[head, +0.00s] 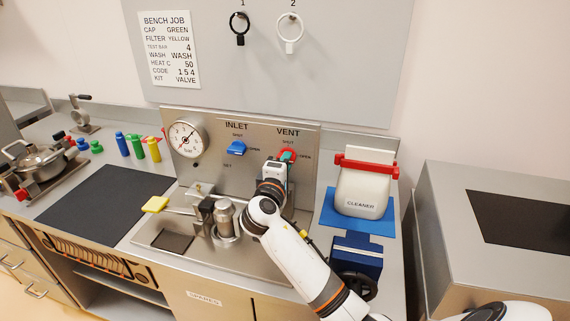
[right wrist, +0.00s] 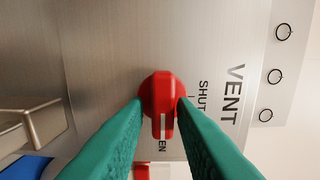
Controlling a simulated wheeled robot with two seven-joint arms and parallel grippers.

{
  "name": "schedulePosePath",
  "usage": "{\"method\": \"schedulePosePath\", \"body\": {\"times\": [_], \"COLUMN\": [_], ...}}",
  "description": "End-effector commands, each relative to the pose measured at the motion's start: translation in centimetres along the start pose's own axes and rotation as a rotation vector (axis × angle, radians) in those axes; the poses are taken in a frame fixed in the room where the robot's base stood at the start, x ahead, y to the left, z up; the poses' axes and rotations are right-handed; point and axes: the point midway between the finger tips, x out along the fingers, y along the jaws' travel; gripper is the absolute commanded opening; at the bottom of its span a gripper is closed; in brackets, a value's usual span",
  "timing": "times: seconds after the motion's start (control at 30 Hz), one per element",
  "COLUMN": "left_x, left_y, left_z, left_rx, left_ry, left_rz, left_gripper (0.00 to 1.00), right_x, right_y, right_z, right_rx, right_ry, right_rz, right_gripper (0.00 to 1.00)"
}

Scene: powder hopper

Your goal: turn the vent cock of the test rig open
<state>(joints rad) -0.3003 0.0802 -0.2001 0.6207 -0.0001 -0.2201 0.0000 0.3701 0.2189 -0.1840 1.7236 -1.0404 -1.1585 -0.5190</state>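The vent cock is a red knob (right wrist: 163,92) on the steel panel, under the VENT label. In the right wrist view its white-lined pointer points down, at the partly hidden OPEN mark and away from SHUT. In the head view the red of the cock (head: 287,155) is mostly hidden by my gripper. The teal fingers of my right gripper (right wrist: 160,100) stand on either side of the knob, with small gaps showing beside its pointer; the gripper looks open around it. My left gripper is not in view.
The blue INLET cock (head: 236,148) and a gauge (head: 187,139) are left on the panel (head: 215,175). A cleaner container (head: 362,190) stands on a blue mat at the right. A dark mat (head: 100,205) lies clear at left.

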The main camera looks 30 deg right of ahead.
Motion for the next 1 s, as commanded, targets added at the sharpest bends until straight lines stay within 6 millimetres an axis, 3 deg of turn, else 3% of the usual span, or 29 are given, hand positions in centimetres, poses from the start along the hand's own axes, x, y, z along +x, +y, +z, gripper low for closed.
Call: {"method": "schedulePosePath", "body": {"times": [0.07, 0.47, 0.8, 1.0], "left_x": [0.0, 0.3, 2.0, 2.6], "left_y": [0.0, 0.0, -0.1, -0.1], "left_z": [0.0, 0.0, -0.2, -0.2], "left_rx": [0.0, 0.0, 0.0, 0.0], "left_ry": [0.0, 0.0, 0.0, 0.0], "left_rz": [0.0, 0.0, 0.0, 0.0], "left_gripper": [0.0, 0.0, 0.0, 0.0], "right_x": [0.0, -0.9, -7.8, -10.9], "right_y": [0.0, 0.1, 0.3, 0.1], "right_z": [0.0, 0.1, 0.0, 0.0], "right_rx": [0.0, 0.003, 0.005, 0.001], "right_ry": [0.0, -0.003, -0.003, -0.001], "right_rz": [0.0, -0.001, 0.001, 0.0], "right_gripper": [0.36, 0.36, 0.36, 0.36]}}
